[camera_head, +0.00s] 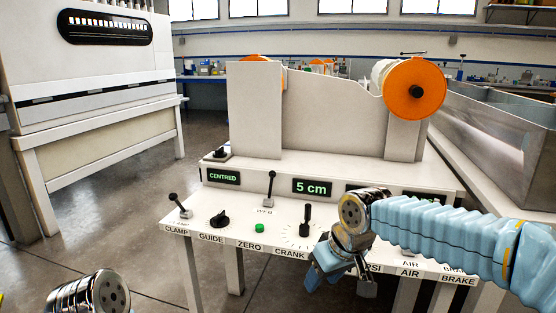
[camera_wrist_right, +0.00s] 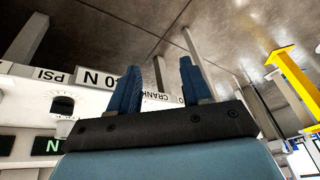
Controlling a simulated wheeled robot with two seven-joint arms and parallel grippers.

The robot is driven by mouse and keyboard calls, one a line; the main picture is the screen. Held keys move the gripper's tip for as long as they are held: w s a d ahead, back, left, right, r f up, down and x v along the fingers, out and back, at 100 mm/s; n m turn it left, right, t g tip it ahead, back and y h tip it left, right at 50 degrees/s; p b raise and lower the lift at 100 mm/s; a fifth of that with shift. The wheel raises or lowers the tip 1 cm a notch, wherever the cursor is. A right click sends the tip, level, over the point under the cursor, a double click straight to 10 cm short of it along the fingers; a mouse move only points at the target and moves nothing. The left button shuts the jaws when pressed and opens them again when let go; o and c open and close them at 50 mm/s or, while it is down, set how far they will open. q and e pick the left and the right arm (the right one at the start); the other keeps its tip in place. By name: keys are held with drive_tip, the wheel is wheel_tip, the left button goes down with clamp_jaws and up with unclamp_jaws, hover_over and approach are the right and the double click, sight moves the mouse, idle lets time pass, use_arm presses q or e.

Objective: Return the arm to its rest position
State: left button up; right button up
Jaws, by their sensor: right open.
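My right arm (camera_head: 440,233) comes in from the right in the head view, in a pale blue ribbed sleeve. My right gripper (camera_head: 340,278) hangs at the front edge of the white control bench (camera_head: 285,178), near the CRANK and PSI labels. In the right wrist view the right gripper (camera_wrist_right: 158,92) shows two blue fingers standing apart with nothing between them. A chrome joint of my left arm (camera_head: 92,297) shows at the lower left of the head view; the left gripper itself is out of frame.
The bench carries a crank handle (camera_head: 305,218), a clamp lever (camera_head: 179,205), a guide knob (camera_head: 219,219), a green button (camera_head: 259,227) and a "5 cm" display (camera_head: 312,187). An orange-flanged roll (camera_head: 413,88) stands above. A metal trough (camera_head: 510,140) lies right. Floor at left is clear.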

wheel_tip(320, 180, down, 26)
drive_tip(key=s+a+m+g+y, duration=0.1)
drive_tip(key=s+m+g, duration=0.1)
drive_tip(key=s+m, duration=0.1)
drive_tip(key=s+d+f+m, duration=0.2)
drive_tip(key=s+f+m, duration=0.2)
drive_tip(key=s+f, duration=1.1)
drive_tip(key=shift+s+d+f+g, duration=0.2)
drive_tip(key=shift+s+f+g, duration=0.1)
drive_tip(key=shift+f, duration=0.4)
drive_tip(key=shift+w, duration=0.1)
